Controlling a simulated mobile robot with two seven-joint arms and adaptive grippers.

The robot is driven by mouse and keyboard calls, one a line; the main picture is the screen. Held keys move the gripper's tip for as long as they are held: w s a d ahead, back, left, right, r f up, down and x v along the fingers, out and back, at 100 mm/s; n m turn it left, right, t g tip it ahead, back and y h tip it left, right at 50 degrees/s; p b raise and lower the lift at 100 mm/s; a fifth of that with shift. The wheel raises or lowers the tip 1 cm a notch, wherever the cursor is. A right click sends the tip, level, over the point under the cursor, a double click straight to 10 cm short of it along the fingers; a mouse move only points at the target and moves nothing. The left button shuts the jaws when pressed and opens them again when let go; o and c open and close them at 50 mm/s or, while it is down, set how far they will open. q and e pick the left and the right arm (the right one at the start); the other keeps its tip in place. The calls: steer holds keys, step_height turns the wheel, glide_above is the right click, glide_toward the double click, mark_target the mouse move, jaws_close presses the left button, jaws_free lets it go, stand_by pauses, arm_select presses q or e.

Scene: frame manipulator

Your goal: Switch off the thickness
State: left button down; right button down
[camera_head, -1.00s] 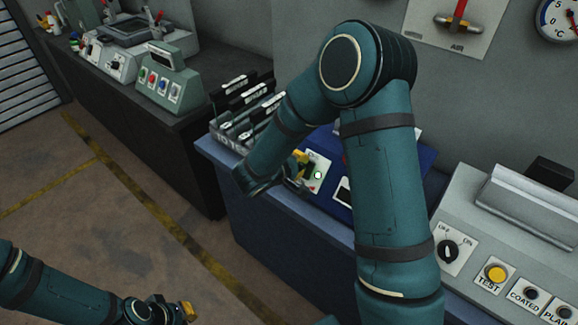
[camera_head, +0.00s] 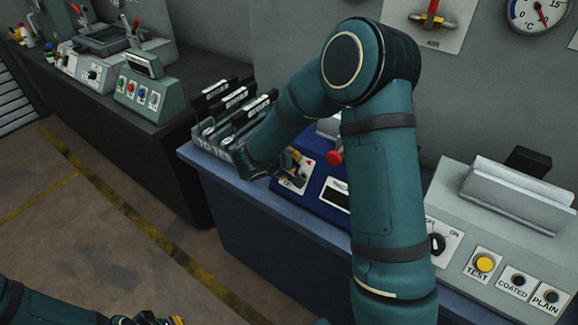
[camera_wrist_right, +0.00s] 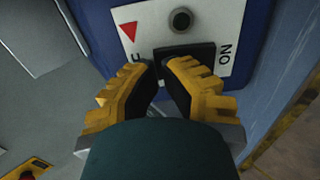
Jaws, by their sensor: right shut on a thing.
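The white switch panel (camera_head: 307,166) is on a blue machine (camera_head: 325,203) on the bench in the middle. The right wrist view shows the panel (camera_wrist_right: 228,25) with a black switch (camera_wrist_right: 185,50), a dark round lamp (camera_wrist_right: 181,19), a red triangle and the word ON. Another label is mostly covered by a finger. My right gripper (camera_wrist_right: 160,68) is shut on the black switch, its yellow-backed fingers at either side of it. In the head view my right gripper (camera_head: 294,165) is partly hidden by its arm. My left gripper (camera_head: 155,320) is cut off at the bottom edge.
A slotted rack (camera_head: 230,110) stands left of the blue machine. A red knob (camera_head: 334,157) is beside my right arm. A grey tester (camera_head: 470,225) with a rotary switch and buttons stands at the right. A green device (camera_head: 146,90) is on the far bench.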

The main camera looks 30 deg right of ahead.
steer(key=shift+s+f, duration=0.1)
steer(key=shift+f, duration=0.15)
steer(key=shift+a+f+b, duration=0.1)
steer(key=shift+a+b, duration=0.05)
steer(key=shift+b, duration=0.15)
steer(key=shift+s+a+f+b, duration=0.15)
steer(key=shift+s+a+b, duration=0.05)
steer(key=shift+a+b, duration=0.2)
